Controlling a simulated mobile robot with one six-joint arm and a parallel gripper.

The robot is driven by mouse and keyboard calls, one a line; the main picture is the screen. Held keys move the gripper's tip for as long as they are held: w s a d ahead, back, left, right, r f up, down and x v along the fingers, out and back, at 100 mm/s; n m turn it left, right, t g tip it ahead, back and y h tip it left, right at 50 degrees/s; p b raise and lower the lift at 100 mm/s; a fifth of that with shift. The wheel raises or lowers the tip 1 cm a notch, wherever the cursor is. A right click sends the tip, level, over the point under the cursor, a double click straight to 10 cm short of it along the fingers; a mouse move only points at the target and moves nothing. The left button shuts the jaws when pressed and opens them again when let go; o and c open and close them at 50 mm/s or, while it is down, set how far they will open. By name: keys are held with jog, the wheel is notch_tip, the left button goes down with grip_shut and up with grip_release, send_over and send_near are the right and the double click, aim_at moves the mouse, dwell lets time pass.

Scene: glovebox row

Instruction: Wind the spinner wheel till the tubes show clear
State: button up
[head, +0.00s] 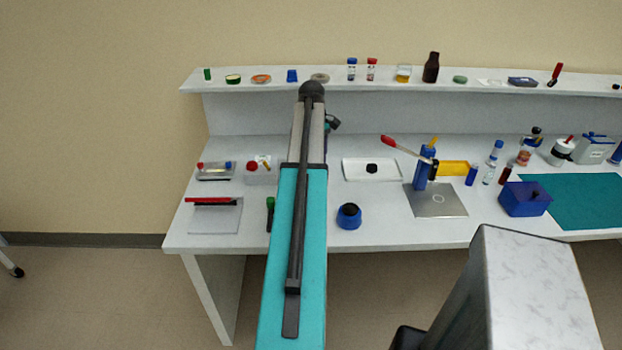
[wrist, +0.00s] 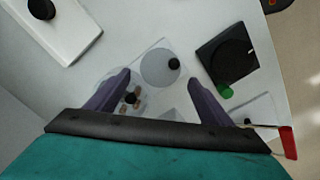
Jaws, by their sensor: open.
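The spinner shows in the wrist view as a pale base with a round grey wheel (wrist: 153,70) that has a small black knob (wrist: 174,63) near its rim. Beside the wheel is a dark hub (wrist: 130,98) with several small orange-brown tubes (wrist: 137,91) around it. I cannot tell whether their contents are clear or cloudy. My gripper (wrist: 158,78) is open and empty, its two purple fingers apart on either side over the spinner. In the head view my arm hides the spinner and the fingertips.
A white tray with a black knob (wrist: 38,8) lies beside the spinner, also in the head view (head: 358,178). A dark block (wrist: 226,62) with a green end is on the other side. A red-handled plate (head: 215,216) and a blue round pot (head: 349,216) stand nearby. A shelf (head: 430,80) runs behind.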

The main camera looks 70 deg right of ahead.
jog(key=shift+f+p, duration=0.65)
jog(key=shift+f, duration=2.55)
